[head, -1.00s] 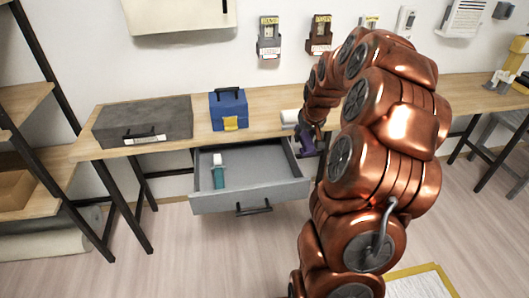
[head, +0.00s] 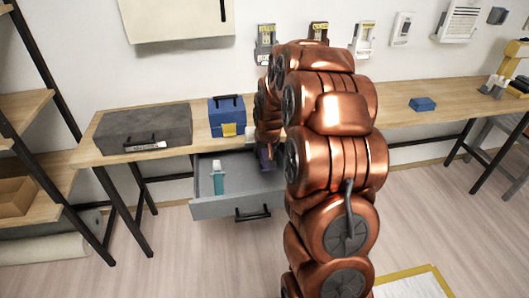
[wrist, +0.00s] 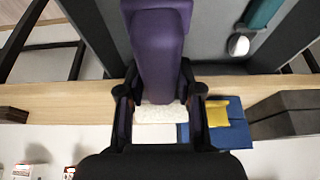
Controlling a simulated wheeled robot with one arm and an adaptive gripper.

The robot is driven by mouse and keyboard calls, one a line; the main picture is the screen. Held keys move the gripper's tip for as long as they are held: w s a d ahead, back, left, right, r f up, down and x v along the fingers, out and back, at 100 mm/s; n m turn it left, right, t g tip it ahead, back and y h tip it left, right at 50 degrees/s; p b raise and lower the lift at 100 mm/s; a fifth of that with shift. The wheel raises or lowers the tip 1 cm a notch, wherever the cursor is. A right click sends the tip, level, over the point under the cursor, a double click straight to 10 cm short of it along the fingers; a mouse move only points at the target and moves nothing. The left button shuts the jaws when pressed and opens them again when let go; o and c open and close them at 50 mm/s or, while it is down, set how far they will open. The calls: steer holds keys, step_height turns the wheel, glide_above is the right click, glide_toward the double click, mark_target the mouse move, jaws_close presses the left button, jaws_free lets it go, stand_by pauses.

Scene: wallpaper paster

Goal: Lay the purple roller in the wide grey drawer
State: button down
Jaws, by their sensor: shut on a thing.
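The purple roller (wrist: 160,50) has a purple handle and a white roller head, and it sits between my gripper's fingers in the wrist view. My gripper (wrist: 160,98) is shut on it. In the head view, the purple handle (head: 265,158) shows only partly beside my arm, at the drawer's right rear part. The wide grey drawer (head: 240,206) is pulled out under the table. A teal roller (head: 218,182) with a white head lies in its left part. My arm hides the drawer's right side in the head view.
A grey case (head: 143,128) and a blue toolbox (head: 226,112) stand on the wooden table above the drawer. A small blue box (head: 422,104) lies farther right. The drawer floor right of the teal roller looks clear where visible.

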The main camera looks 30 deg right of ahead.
steer(key=shift+f, duration=0.45)
steer(key=shift+f, duration=0.1)
steer(key=shift+f+b, duration=0.3)
steer(key=shift+f, duration=0.05)
steer(key=shift+f, duration=0.2)
steer(key=c, duration=0.8)
jaws_free()
steer(key=shift+o, duration=0.2)
steer(key=shift+r, duration=0.1)
